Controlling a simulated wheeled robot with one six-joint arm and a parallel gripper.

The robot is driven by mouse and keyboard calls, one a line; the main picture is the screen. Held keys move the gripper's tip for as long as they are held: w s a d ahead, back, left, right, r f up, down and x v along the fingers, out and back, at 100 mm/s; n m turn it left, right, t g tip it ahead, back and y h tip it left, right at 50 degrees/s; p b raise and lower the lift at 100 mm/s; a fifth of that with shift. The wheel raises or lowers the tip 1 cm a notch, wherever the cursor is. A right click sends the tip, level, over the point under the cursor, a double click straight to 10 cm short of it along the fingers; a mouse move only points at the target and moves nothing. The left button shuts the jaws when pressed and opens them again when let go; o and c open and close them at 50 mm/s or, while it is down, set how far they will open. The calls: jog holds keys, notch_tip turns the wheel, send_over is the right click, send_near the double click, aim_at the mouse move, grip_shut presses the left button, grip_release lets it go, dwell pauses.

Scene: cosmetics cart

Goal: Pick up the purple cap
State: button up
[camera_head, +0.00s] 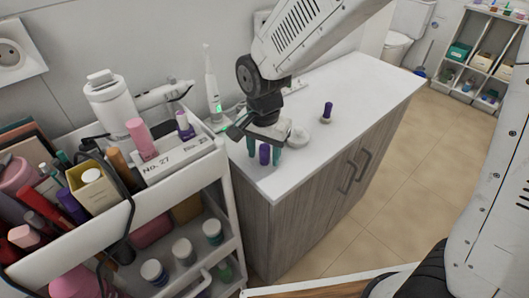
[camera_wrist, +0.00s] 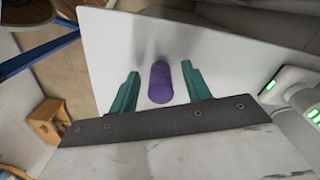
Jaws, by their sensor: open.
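The purple cap (camera_wrist: 160,84) stands on the white countertop between the two green fingers of my gripper (camera_wrist: 161,90) in the wrist view. A gap shows between the cap and each finger, so the gripper is open. In the head view, my gripper (camera_head: 264,156) is low over the counter's near left corner, and the purple cap (camera_head: 265,154) shows between its fingers. Another purple-topped item (camera_head: 327,112), with a dark lower part, stands farther back on the counter.
A white countertop (camera_head: 370,90) has free room to the right. A small white round object (camera_head: 299,138) sits close to my gripper. A white toothbrush (camera_head: 211,85) stands at the wall. A crowded cosmetics cart (camera_head: 190,165) stands at the left, with bottles and a hair dryer.

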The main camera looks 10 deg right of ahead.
jog(key=c, duration=1)
